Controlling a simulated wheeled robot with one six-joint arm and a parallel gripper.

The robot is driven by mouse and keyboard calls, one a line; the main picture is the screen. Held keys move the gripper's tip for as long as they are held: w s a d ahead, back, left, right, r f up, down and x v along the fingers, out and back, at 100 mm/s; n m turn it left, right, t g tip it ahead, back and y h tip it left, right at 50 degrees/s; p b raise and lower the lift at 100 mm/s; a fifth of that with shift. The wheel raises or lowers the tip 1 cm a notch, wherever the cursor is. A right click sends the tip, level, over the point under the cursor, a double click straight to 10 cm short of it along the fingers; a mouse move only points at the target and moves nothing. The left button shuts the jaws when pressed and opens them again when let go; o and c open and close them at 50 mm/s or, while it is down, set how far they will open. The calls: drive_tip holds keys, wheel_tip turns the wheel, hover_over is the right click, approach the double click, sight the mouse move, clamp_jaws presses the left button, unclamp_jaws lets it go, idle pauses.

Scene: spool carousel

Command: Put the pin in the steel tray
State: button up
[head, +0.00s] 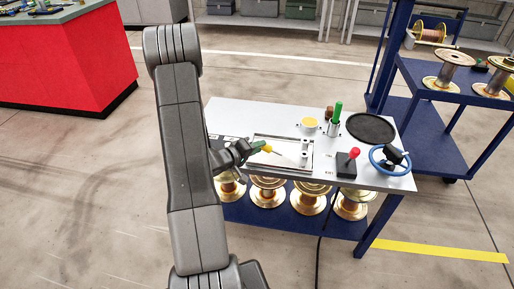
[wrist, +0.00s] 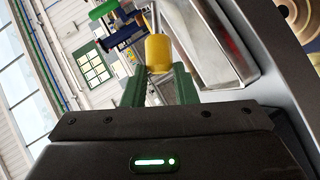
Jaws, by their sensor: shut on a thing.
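My gripper (head: 258,147) is at the left part of the table top, and its green fingers also show in the wrist view (wrist: 158,80). It is shut on the pin, whose yellow end (head: 267,149) sticks out past the fingers. In the wrist view the pin (wrist: 158,53) has a yellow body between the fingers and a thin steel shaft beyond it. The steel tray (head: 278,172) is a shallow rectangle on the table. The pin shows over its left part in the head view; contact is unclear. A bright metal wall, probably the tray (wrist: 212,45), is right of the pin in the wrist view.
The table (head: 232,112) also carries a yellow-topped cup (head: 309,122), a green-handled tool (head: 338,112), a black disc (head: 371,128), a red-knobbed lever (head: 354,155) and a blue handwheel (head: 377,165). Several spools (head: 309,200) stand on the shelf below. A blue rack (head: 425,90) is at right.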

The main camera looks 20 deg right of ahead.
drive_tip(key=shift+f, duration=0.55)
drive_tip(key=o, duration=1.1)
drive_tip(key=shift+c, duration=0.2)
drive_tip(key=p+v, duration=0.1)
drive_tip(key=v, duration=1.2)
drive_tip(key=shift+a+r, duration=0.15)
drive_tip(key=shift+a, duration=0.2)
drive_tip(key=shift+s, duration=0.1)
